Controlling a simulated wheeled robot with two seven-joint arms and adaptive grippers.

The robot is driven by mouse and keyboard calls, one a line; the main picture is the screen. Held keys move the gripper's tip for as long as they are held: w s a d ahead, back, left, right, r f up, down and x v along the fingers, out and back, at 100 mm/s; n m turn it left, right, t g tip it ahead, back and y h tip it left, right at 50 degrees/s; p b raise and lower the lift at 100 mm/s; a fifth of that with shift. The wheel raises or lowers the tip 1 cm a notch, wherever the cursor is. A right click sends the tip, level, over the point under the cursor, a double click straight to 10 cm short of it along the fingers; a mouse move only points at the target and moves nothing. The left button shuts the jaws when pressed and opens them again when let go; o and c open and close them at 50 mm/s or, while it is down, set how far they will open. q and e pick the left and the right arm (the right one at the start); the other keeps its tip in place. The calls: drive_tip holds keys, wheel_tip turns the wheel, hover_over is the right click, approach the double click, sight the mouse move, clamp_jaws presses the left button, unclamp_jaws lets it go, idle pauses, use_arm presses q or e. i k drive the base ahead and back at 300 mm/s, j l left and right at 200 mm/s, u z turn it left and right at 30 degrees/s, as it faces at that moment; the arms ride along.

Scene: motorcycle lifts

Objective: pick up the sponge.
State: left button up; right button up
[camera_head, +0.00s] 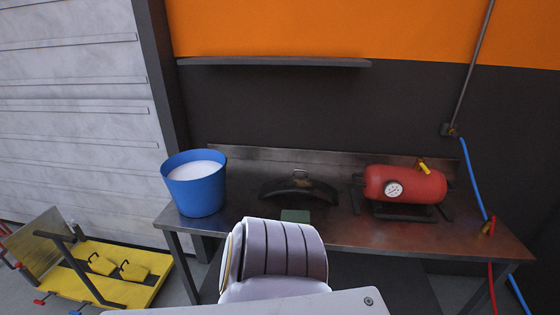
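A small dark green block, which looks like the sponge (295,215), lies on the metal workbench (390,238) near its middle. Its lower part is hidden behind a white and grey link of my own body. Neither of my grippers shows in the head view.
A blue bucket with pale contents (196,190) stands at the bench's left end. A dark curved object with a handle (298,190) sits behind the green block. A red air tank with a gauge (405,184) is on the right. A yellow motorcycle lift (125,262) stands at lower left.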

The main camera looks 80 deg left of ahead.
sight(301, 217)
drive_tip(key=u, duration=2.6)
